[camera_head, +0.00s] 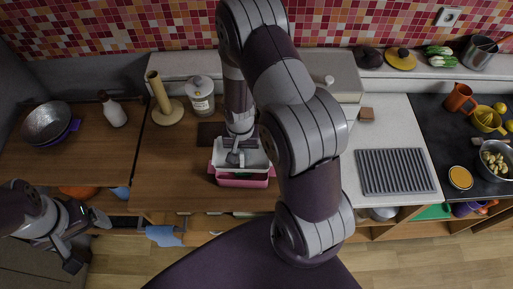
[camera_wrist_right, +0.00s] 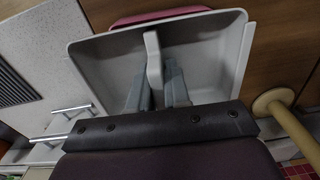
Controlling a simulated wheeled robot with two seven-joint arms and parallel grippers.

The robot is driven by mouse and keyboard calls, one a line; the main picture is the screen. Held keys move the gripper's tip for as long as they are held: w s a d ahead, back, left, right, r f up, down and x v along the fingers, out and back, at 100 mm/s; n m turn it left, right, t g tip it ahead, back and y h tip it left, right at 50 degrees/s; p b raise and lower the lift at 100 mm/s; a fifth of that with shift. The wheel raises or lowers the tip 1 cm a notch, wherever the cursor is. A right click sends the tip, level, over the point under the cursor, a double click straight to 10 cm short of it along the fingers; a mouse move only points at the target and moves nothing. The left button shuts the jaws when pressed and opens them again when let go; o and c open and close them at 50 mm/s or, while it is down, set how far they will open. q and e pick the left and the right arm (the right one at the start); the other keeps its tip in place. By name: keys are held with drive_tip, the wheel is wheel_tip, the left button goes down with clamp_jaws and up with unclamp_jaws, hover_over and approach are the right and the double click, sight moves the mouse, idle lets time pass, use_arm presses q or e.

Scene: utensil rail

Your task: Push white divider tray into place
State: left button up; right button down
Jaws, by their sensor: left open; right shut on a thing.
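The white divider tray (camera_head: 258,158) sits at the top of a pink bin (camera_head: 243,182) on the wooden counter. In the right wrist view the tray (camera_wrist_right: 215,60) shows a raised middle divider (camera_wrist_right: 153,58), with a pink edge (camera_wrist_right: 160,15) beyond it. My right gripper (camera_head: 236,158) is inside the tray, its fingers (camera_wrist_right: 157,88) shut on the divider. I cannot tell whether the tray is fully seated in the bin. My left gripper (camera_head: 88,240) is open and empty at the lower left, in front of the counter.
A paper-towel holder (camera_head: 166,105), a labelled jar (camera_head: 200,95) and a white bottle (camera_head: 113,112) stand left of the bin. A metal bowl (camera_head: 46,122) is further left. My right arm covers the counter right of the bin. Bare wood lies left of the bin.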

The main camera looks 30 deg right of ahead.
drive_tip(key=shift+w+d+f, duration=0.2)
drive_tip(key=shift+w+d, duration=0.15)
drive_tip(key=shift+d, duration=0.4)
drive_tip(key=shift+w, duration=0.2)
drive_tip(key=shift+w+a, duration=0.55)
drive_tip(key=shift+a, duration=0.3)
drive_tip(key=shift+s+d+r, duration=0.1)
drive_tip(key=shift+d, duration=0.05)
drive_tip(key=shift+s+d+f+b, duration=0.25)
drive_tip(key=shift+d+f+b, duration=0.2)
drive_tip(key=shift+f, duration=0.2)
drive_tip(key=f+b, duration=0.3)
drive_tip(key=f, duration=0.1)
drive_tip(key=shift+w+a, duration=0.2)
drive_tip(key=shift+a, duration=0.15)
drive_tip(key=shift+f, duration=0.25)
drive_tip(key=shift+s+d, duration=0.1)
drive_tip(key=shift+d, duration=0.05)
use_arm(q)
drive_tip(key=f, duration=0.5)
drive_tip(key=shift+w, duration=0.25)
